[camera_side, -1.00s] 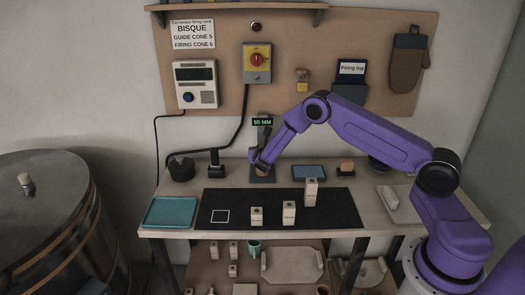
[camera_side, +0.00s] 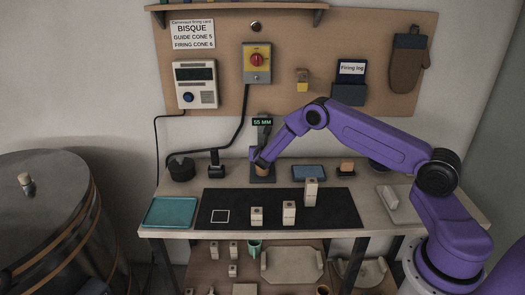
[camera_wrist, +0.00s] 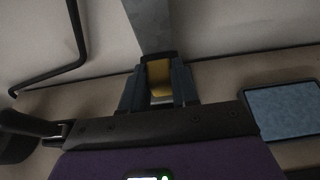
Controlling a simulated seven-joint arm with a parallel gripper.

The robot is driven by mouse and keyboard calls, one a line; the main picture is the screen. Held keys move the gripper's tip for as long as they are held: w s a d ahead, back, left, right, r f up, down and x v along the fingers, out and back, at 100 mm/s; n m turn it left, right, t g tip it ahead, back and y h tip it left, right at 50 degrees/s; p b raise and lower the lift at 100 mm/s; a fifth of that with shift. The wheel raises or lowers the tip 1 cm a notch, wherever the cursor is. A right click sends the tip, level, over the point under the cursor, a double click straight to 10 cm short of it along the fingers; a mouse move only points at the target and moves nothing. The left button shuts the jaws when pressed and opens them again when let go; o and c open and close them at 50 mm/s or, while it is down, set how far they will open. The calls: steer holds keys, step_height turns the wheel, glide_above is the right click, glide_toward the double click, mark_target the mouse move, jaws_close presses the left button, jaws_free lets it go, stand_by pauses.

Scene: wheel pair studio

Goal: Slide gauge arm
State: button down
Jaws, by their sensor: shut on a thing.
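The height gauge stands at the back of the bench, its grey post (camera_wrist: 151,25) rising in the wrist view. Its display (camera_side: 262,122) reads 55 MM in the side view, and its dark base (camera_side: 262,179) rests on the bench. My gripper (camera_side: 261,168) is at the front of the gauge, low above the base. In the wrist view my gripper (camera_wrist: 159,85) is shut on a yellow piece, the gauge arm (camera_wrist: 159,72), which sits between both dark fingers against the post. My gripper hides most of the gauge arm in the side view.
Three pale blocks (camera_side: 289,213) of different heights stand on the dark mat (camera_side: 235,197), beside a white square outline. A teal tray (camera_side: 171,212) is at left. A blue tablet (camera_side: 309,172) lies right of the gauge; a black lamp-like item (camera_side: 215,168) stands left.

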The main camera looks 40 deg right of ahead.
mark_target(262, 138)
steer(key=shift+w+r, duration=0.1)
steer(key=shift+r, duration=2.2)
steer(key=c, duration=0.8)
jaws_free()
steer(key=shift+c, duration=0.2)
steer(key=shift+f, duration=0.1)
steer(key=v, duration=1.7)
steer(key=shift+s, duration=0.25)
steer(key=shift+a, duration=0.15)
